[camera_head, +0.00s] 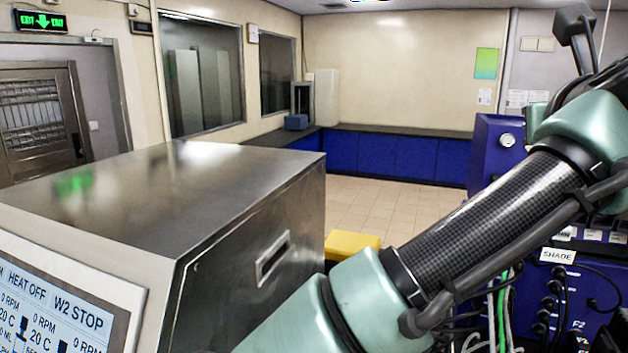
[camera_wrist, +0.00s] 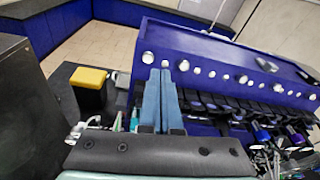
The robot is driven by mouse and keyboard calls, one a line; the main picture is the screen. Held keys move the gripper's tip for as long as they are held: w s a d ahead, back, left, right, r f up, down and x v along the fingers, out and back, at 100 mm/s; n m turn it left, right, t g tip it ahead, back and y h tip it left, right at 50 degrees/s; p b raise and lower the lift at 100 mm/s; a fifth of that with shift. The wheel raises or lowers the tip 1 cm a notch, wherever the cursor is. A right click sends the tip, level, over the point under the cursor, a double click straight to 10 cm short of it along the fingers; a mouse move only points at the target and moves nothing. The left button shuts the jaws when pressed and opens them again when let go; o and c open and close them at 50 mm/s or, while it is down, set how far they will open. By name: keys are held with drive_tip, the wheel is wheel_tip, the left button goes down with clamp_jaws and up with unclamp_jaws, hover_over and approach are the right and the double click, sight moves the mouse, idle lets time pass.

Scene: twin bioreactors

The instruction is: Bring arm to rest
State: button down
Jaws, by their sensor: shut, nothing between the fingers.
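My arm (camera_head: 490,225) crosses the right side of the head view, from the bottom centre up to the upper right edge. Its links are pale green with a dark carbon tube between them. My gripper (camera_wrist: 160,78) shows only in the wrist view. Its two blue fingers lie side by side, shut, with nothing held. They point toward the blue bioreactor housing (camera_wrist: 215,55), which fills the upper right of that view. I cannot tell the exact gap between the fingertips and the housing.
A steel cabinet (camera_head: 180,190) with a display screen (camera_head: 60,310) stands close on the left. A yellow-topped bin (camera_head: 350,245) is behind it. Cables (camera_head: 500,315) hang beside the blue unit (camera_head: 500,145) on the right. Tiled floor (camera_head: 390,205) is clear beyond, before blue counters (camera_head: 400,155).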

drive_tip(key=s+a+r+n+t+h+b, duration=0.2)
drive_tip(key=s+a+n+t+h+b, duration=0.35)
drive_tip(key=n, duration=0.85)
drive_tip(key=s+a+f+n+t+y+b, duration=0.2)
drive_tip(key=s+a+n+y, duration=0.1)
drive_tip(key=a+n, duration=0.5)
drive_tip(key=s+a+f+n+t+y+b, duration=0.3)
drive_tip(key=a+n+y, duration=0.2)
drive_tip(key=a+n, duration=0.4)
drive_tip(key=s+a+f+n+t+y+b, duration=0.2)
drive_tip(key=a+n+y, duration=0.3)
drive_tip(key=a+n, duration=0.4)
drive_tip(key=shift+s+f+t+b, duration=0.35)
drive_tip(key=shift+s+f+t, duration=0.15)
drive_tip(key=shift+s+t, duration=0.2)
drive_tip(key=shift+f, duration=0.1)
